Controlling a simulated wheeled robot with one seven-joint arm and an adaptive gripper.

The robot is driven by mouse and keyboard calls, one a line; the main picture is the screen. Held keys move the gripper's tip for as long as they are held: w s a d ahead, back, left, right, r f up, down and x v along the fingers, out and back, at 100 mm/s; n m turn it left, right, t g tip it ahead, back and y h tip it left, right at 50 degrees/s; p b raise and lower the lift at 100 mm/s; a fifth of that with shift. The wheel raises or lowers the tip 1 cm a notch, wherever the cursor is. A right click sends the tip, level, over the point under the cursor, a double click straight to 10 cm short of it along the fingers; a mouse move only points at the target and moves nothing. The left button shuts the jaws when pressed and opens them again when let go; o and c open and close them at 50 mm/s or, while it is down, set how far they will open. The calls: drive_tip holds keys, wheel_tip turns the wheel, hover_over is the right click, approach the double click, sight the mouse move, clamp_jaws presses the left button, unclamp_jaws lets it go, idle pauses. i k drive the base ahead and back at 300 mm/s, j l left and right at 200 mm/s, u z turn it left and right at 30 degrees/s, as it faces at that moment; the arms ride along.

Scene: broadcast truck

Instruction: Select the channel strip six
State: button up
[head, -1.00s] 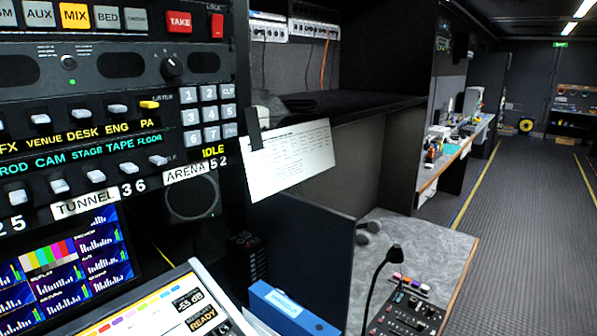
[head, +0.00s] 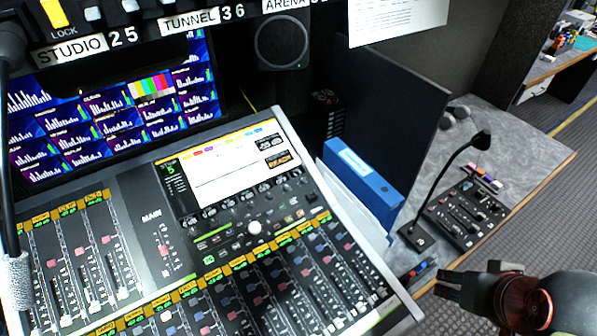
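The mixing console (head: 285,125) fills the lower left and middle of the head view, tilted in the picture. Its channel strips (head: 255,300) run along the front edge, with orange labels, small buttons and red, blue and white fader caps. A second bank of strips (head: 85,255) lies at the left. The strip numbers are too small to read. The console screen (head: 220,170) is lit, with a green figure like a 5 at its upper left. My gripper (head: 450,287) is at the lower right, right of the console and apart from it. Its fingers point left; their gap is unclear.
A blue binder (head: 362,180) stands against the console's right side. A gooseneck microphone (head: 450,175) and a small control panel (head: 470,210) sit on the grey desk to the right. A dark partition (head: 400,110) rises behind the binder. A monitor (head: 110,115) stands behind the console.

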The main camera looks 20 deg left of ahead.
sight(192, 301)
drive_tip(key=u, duration=2.55)
drive_tip(key=i+j+z, duration=0.15)
drive_tip(key=j+z, duration=0.75)
drive_tip(key=i+j, duration=0.05)
